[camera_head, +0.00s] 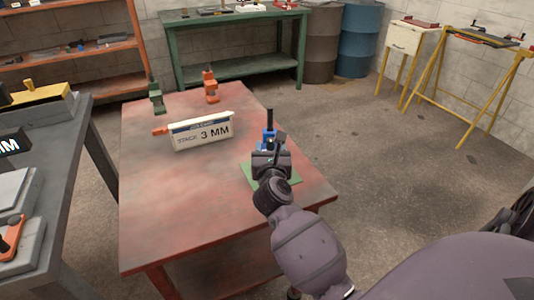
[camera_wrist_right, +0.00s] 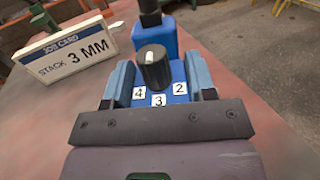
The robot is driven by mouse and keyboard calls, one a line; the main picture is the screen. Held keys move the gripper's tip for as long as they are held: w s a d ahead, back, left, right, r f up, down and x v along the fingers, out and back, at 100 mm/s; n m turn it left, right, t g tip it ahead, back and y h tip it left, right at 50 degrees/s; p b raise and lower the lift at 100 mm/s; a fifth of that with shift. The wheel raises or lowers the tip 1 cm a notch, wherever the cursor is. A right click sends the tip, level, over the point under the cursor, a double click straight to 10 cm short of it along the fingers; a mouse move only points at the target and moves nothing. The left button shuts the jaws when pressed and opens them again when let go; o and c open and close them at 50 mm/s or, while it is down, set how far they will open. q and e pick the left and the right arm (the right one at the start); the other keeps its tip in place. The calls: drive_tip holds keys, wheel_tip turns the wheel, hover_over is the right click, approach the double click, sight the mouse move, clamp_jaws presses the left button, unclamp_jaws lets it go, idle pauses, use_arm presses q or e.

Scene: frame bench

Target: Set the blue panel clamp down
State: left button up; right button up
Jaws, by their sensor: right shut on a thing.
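The blue panel clamp (camera_head: 268,138) is in my right gripper (camera_head: 271,158) at the right side of the red table (camera_head: 180,220). In the right wrist view, the jaws of my right gripper (camera_wrist_right: 158,80) are shut on the two sides of the clamp's blue body (camera_wrist_right: 180,88). The clamp has a black knob and white labels 4, 3 and 2. A green mat (camera_head: 250,177) lies under the gripper, partly hidden by it. I cannot tell whether the clamp touches anything below. My left gripper is not in view.
A job card reading "STACK 3 MM" (camera_head: 202,132) stands left of the clamp, with an orange piece (camera_head: 160,131) beside it. A green clamp (camera_head: 156,98) and an orange clamp (camera_head: 210,87) stand at the table's far edge. The table's front left is clear.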

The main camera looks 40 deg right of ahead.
drive_tip(key=shift+f, duration=0.4)
drive_tip(key=shift+r, duration=0.15)
drive_tip(key=shift+f, duration=0.2)
drive_tip(key=o, duration=1.1)
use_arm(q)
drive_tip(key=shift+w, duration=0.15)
use_arm(e)
drive_tip(key=shift+o, duration=0.2)
